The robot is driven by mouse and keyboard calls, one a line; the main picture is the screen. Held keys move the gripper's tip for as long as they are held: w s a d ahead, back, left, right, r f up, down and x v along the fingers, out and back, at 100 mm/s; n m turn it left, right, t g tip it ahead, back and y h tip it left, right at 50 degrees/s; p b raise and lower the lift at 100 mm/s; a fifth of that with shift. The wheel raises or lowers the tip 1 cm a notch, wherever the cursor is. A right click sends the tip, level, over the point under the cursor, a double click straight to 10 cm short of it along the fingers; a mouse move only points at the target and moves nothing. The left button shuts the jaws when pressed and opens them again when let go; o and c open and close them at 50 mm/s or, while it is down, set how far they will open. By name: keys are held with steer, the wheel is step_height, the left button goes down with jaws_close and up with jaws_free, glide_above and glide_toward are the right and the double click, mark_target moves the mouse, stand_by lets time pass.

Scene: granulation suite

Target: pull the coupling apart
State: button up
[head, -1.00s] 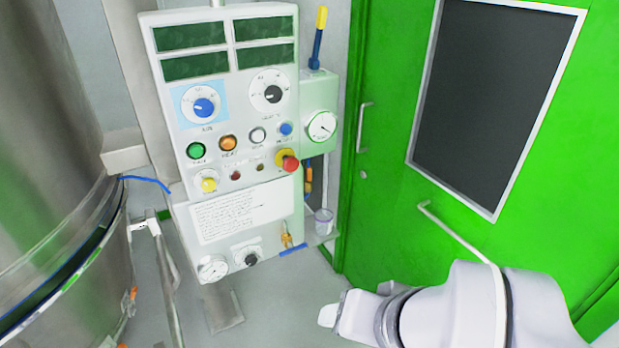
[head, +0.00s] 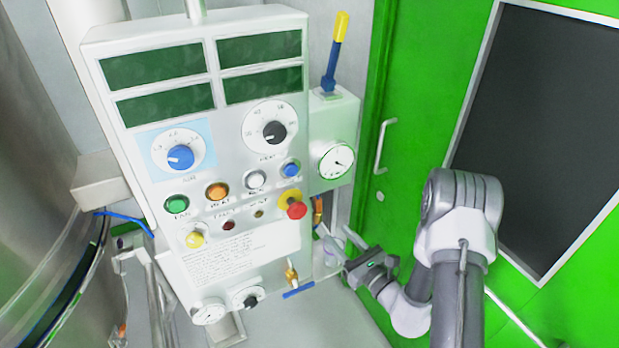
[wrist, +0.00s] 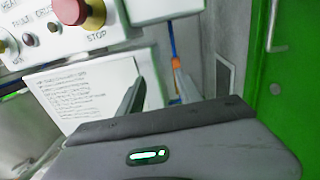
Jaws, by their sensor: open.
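The coupling looks to be the small orange fitting (head: 318,211) on a blue hose, beside the right edge of the control panel. In the wrist view the orange fitting (wrist: 177,64) shows with blue hose above it, just beyond the right finger. My gripper (head: 347,256) is below and to the right of the fitting in the head view, pointing toward the panel. Its two fingers (wrist: 158,85) are apart with nothing between them. The fitting's lower part is hidden by the right finger in the wrist view.
The control panel (head: 235,165) stands left of my gripper, with a red stop button (head: 297,210) sticking out. A brass valve with a blue handle (head: 298,290) sits at its lower edge. A gauge box (head: 335,160) is above. The green door (head: 400,75) is on the right.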

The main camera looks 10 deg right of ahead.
mark_target(319, 205)
steer(key=shift+m+t+h, duration=0.3)
steer(key=shift+m+h, duration=0.4)
steer(key=shift+h, duration=0.2)
steer(key=f+x, duration=0.1)
steer(key=x, duration=0.4)
steer(key=d+b+x, duration=0.1)
steer(key=x, duration=0.5)
steer(key=d+f+b+x, duration=0.1)
steer(key=x, duration=0.4)
steer(key=shift+w+a+f, duration=0.1)
steer(key=shift+w+f, duration=0.2)
steer(key=shift+w, duration=0.2)
steer(key=shift+c, duration=0.4)
jaws_close()
